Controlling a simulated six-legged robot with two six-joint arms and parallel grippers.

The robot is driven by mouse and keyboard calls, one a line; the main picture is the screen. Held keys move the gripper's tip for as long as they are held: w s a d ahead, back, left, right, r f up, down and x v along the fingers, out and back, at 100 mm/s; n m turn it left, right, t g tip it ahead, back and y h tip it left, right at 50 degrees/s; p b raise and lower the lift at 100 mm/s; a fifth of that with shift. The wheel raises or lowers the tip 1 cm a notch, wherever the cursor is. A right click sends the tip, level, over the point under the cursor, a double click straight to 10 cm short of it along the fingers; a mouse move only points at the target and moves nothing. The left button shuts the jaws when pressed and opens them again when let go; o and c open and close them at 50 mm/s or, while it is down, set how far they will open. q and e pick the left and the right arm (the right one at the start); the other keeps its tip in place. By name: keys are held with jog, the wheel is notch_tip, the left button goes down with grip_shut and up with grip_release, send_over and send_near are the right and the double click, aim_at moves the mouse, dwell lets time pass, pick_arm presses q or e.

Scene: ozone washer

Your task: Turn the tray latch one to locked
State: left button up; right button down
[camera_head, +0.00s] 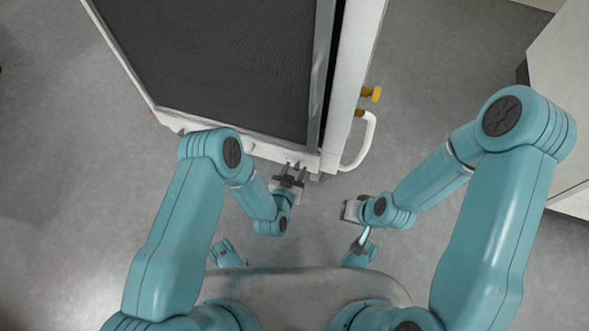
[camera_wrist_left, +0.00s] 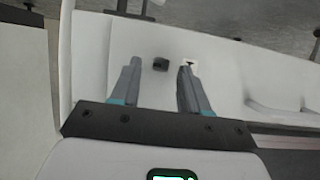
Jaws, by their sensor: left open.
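A white machine (camera_head: 230,155) with a dark grey top stands in front of me.
A yellow knob (camera_head: 371,94) and a white curved handle (camera_head: 366,142) stick out from the machine's right side. A pale cabinet (camera_head: 562,80) stands at the far right. Grey floor is clear between.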

pick_arm(q)
jog(key=c, duration=0.8)
grip_shut()
jog(key=n+h, duration=0.2)
jog(key=n, duration=0.2)
jog(key=a+f+n+h, duration=0.1)
jog(key=n+h, duration=0.2)
jog(key=n, duration=0.2)
jog(key=n+t+h, duration=0.1)
jog(key=n+h, duration=0.1)
jog(key=n, duration=0.2)
jog(key=shift+w+a+f, duration=0.25)
jog(key=shift+w+a, duration=0.05)
jog(key=shift+n, duration=0.4)
jog(key=o, duration=0.8)
grip_release()
